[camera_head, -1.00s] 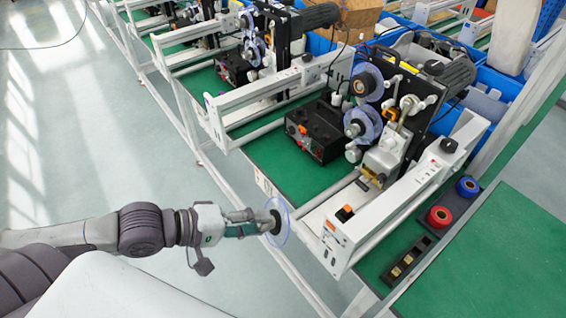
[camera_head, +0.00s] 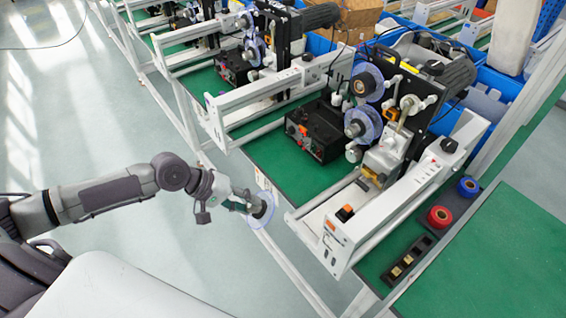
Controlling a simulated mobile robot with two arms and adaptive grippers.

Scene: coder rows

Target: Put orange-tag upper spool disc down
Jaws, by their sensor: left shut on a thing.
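My left gripper (camera_head: 252,204) is shut on a clear spool disc with a dark hub (camera_head: 263,208). It holds the disc upright in the air, left of the near coder machine's white frame and apart from it. The near coder machine (camera_head: 425,100) carries two more clear discs: an upper one (camera_head: 372,77) and a lower one (camera_head: 374,124). An orange tag (camera_head: 331,227) shows on the front end of the white frame (camera_head: 375,220). My right gripper is out of the view.
A black control box (camera_head: 318,135) stands on the green bench beside the machine. A red roll (camera_head: 440,216) and a blue roll (camera_head: 468,187) sit on a dark tray at the right. The green table top (camera_head: 490,260) at the lower right is bare.

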